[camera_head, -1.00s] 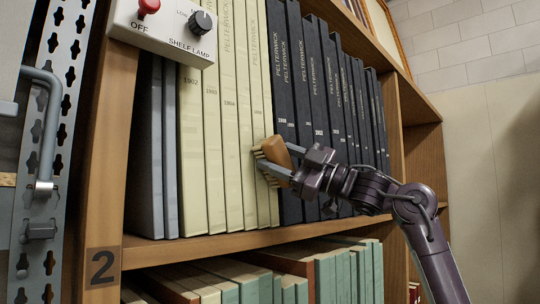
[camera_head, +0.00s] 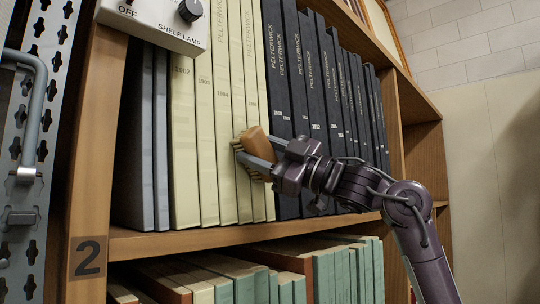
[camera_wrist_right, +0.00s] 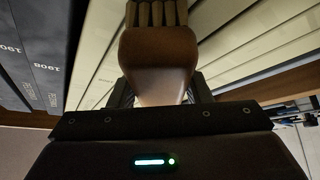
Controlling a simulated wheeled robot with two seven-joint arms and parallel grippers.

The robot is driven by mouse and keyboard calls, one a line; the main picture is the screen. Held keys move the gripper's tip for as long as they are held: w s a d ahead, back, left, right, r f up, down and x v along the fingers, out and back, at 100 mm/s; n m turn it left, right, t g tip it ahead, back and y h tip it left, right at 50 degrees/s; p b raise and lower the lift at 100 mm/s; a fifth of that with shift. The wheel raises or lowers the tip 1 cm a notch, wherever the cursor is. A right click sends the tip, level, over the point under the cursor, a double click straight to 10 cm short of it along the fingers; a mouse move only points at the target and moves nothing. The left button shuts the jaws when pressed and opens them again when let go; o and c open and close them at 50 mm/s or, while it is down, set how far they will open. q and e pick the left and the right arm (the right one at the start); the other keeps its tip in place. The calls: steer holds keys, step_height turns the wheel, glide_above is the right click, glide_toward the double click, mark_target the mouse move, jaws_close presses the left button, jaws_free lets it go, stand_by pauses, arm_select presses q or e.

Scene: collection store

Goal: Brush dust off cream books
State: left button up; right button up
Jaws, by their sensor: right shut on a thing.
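Several tall cream books (camera_head: 203,140) stand upright on the upper shelf, between grey books on the left and dark books on the right. My right gripper (camera_head: 262,156) is shut on a brown wooden brush (camera_head: 257,143). The brush's pale bristles (camera_head: 240,150) face left, at the lower half of the cream spines near the right end of the row. The right wrist view shows the brush handle (camera_wrist_right: 158,62) between the jaws, bristles toward the cream books (camera_wrist_right: 230,35). Whether the bristles touch the spines is unclear. My left gripper is not in view.
Grey books (camera_head: 147,140) and dark books (camera_head: 300,100) flank the cream ones. A shelf lamp switch box (camera_head: 150,20) hangs at the upper left. The wooden upright marked 2 (camera_head: 88,257) stands left.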

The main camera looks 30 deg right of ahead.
steer(key=shift+s+a+b, duration=0.1)
steer(key=shift+s+a, duration=0.2)
steer(key=shift+a, duration=0.6)
steer(key=shift+s+a+b, duration=0.15)
steer(key=shift+s+a, duration=0.2)
steer(key=shift+a, duration=0.5)
steer(key=shift+s+a+b, duration=0.1)
steer(key=shift+s+a, duration=0.2)
steer(key=shift+a, duration=0.6)
steer(key=shift+s+a, duration=0.3)
steer(key=shift+a, duration=0.55)
steer(key=shift+s+a, duration=0.3)
steer(key=shift+a, duration=0.5)
steer(key=shift+s+a, duration=0.3)
steer(key=shift+a, duration=0.55)
steer(key=shift+d, duration=0.1)
steer(key=shift+s+d, duration=0.1)
steer(key=shift+s, duration=0.05)
steer(key=shift+s+d+b, duration=0.3)
steer(key=shift+s+b, duration=0.05)
steer(key=shift+s, duration=0.5)
steer(key=shift+s+d+b, duration=0.3)
steer(key=shift+s+d, duration=0.05)
steer(key=shift+s, duration=0.55)
steer(key=shift+s+d+b, duration=0.3)
steer(key=shift+s+b, duration=0.05)
steer(key=shift+s, duration=0.5)
steer(key=shift+s, duration=0.1)
